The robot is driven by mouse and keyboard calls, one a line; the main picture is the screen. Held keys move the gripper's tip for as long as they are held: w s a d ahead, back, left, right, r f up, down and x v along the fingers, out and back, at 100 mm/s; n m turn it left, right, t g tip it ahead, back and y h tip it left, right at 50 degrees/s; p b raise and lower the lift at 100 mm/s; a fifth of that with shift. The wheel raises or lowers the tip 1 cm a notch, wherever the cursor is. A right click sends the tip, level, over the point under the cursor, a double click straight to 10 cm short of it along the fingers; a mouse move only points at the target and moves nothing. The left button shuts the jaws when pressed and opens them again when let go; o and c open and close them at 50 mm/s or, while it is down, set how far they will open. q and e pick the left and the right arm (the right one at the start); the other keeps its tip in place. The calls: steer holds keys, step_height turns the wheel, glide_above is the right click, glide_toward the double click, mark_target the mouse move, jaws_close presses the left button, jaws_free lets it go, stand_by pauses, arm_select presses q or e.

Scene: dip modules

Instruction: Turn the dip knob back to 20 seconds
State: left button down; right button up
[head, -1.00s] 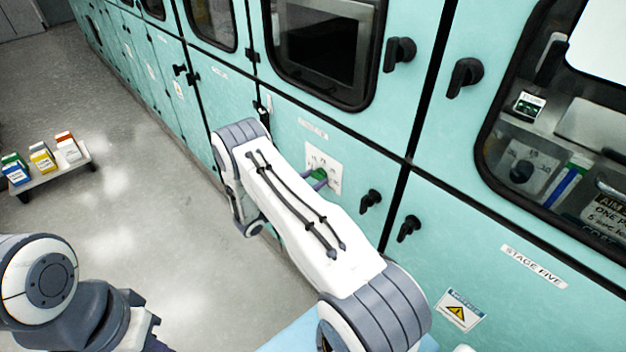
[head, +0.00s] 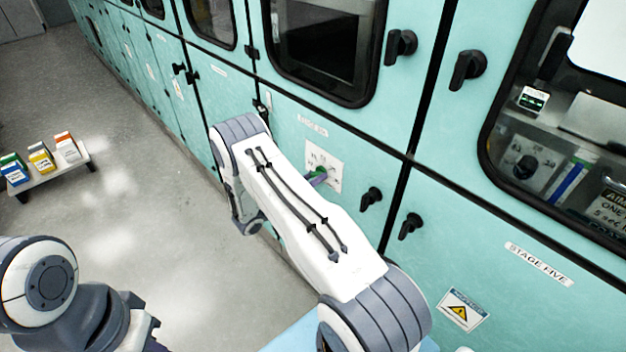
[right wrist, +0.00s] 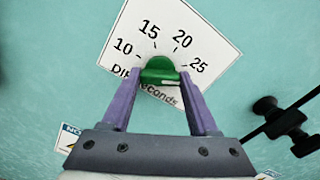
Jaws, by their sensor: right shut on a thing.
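The green dip knob (right wrist: 158,64) sits on a white dial plate (right wrist: 203,32) marked 10, 15, 20 and 25, with "seconds" partly hidden below. My right gripper (right wrist: 158,80) is shut on the knob, one purple finger on each side. A pale mark shows on the knob, but I cannot tell which number it points to. In the head view the knob (head: 317,171) and plate (head: 335,170) show just beyond my right arm, on the teal cabinet front. My left arm shows at the lower left; its fingers are out of view.
Black door handles (head: 370,199) stick out right of the plate, with another (head: 410,226) further right. A window (head: 322,50) lies above. A low cart (head: 75,171) with several coloured boxes stands on the open floor at left.

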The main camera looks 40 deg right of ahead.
steer(key=n, duration=1.1)
steer(key=shift+n, duration=0.4)
stand_by(0.3)
steer(key=o, duration=1.4)
steer(key=shift+c, duration=0.2)
steer(key=shift+a, duration=0.1)
steer(key=a+b, duration=0.2)
steer(key=a, duration=0.8)
steer(key=shift+s+a, duration=0.15)
steer(key=shift+s, duration=0.2)
